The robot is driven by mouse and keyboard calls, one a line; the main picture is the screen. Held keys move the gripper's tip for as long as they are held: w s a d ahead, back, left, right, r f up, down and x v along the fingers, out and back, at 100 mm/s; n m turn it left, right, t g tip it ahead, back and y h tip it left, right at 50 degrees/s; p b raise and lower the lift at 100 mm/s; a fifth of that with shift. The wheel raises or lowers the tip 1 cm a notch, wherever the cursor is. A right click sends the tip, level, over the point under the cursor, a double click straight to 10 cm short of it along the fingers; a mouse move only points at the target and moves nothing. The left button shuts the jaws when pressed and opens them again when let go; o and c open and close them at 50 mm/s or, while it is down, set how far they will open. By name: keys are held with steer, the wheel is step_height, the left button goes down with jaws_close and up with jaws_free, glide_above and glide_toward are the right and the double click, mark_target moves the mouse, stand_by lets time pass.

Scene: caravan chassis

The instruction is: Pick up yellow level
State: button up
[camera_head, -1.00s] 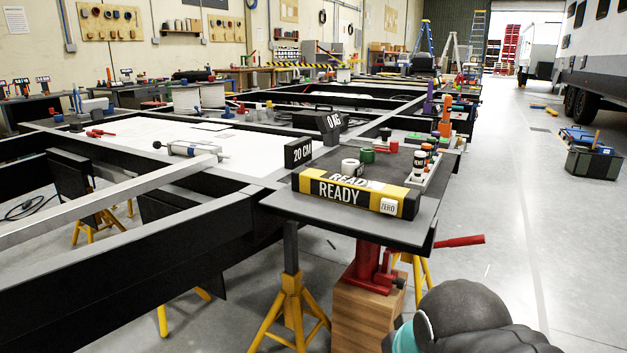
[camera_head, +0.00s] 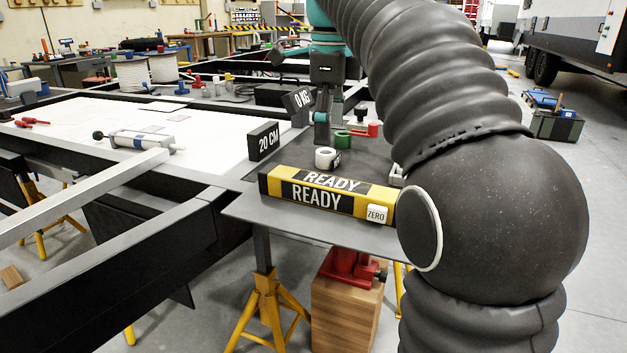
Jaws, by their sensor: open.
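The yellow level (camera_head: 327,193) is a long yellow and black bar. It lies along the near edge of a dark grey plate (camera_head: 275,219), with READY on its top and front and a ZERO button at its right end. Its far right end is partly hidden by my arm. My gripper (camera_head: 329,118) points down behind the level, above the far part of the plate. It is open, with no object visible between its fingers. In the picture it is above the level and apart from it.
A 20 CM block (camera_head: 263,142) and a 0 KG block (camera_head: 298,104) stand left of my gripper. A white roll (camera_head: 326,158), a green roll (camera_head: 342,139) and a red piece (camera_head: 373,130) sit behind the level. Black chassis beams run left. My arm hides the plate's right side.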

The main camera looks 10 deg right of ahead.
mark_target(326, 180)
steer(key=shift+m, duration=0.7)
steer(key=f, duration=0.2)
steer(key=w+f+b, duration=0.1)
steer(key=f, duration=0.1)
steer(key=f+b, duration=0.1)
steer(key=f, duration=0.2)
steer(key=shift+w+a, duration=0.1)
steer(key=shift+w, duration=0.3)
steer(key=shift+w+d+f+b, duration=0.15)
steer(key=shift+f+b, duration=0.35)
steer(key=shift+f, duration=1)
steer(key=shift+w+d+f+b, duration=0.1)
steer(key=shift+f+b, duration=0.35)
steer(key=shift+f, duration=1.05)
steer(key=c, duration=1.5)
steer(key=shift+r, duration=0.1)
